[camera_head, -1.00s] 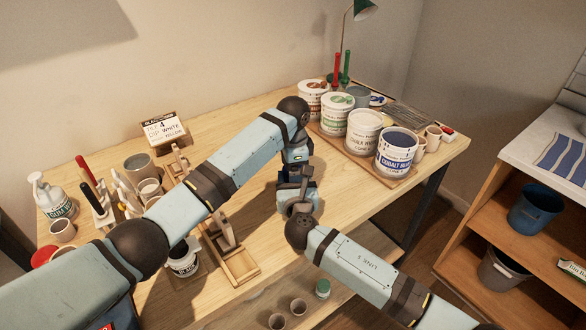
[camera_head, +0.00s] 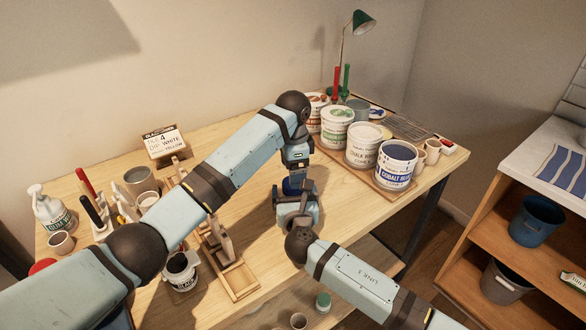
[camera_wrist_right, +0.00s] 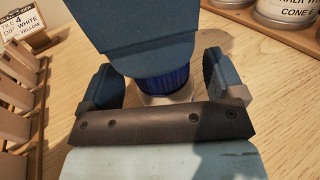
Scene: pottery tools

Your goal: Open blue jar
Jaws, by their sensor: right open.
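A jar with a ridged dark blue lid (camera_wrist_right: 168,82) stands on the bench in the right wrist view, its pale body (camera_wrist_right: 168,98) partly hidden. My right gripper (camera_wrist_right: 157,84) is open, one finger on each side of the jar, with gaps visible beside it. In the head view my right gripper (camera_head: 297,207) is low over the bench's front edge. My left gripper (camera_head: 297,160) is directly above it, pointing down. In the wrist view the left gripper's blue body covers the top of the lid; its fingertips are hidden. A dark blue patch (camera_head: 292,186) shows between the grippers.
An open Cobalt Blue tub (camera_head: 396,165) and other tubs stand on a board to the right. A wooden rack (camera_head: 232,268), a black-labelled jar (camera_head: 181,270) and a tool holder (camera_head: 98,215) are left.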

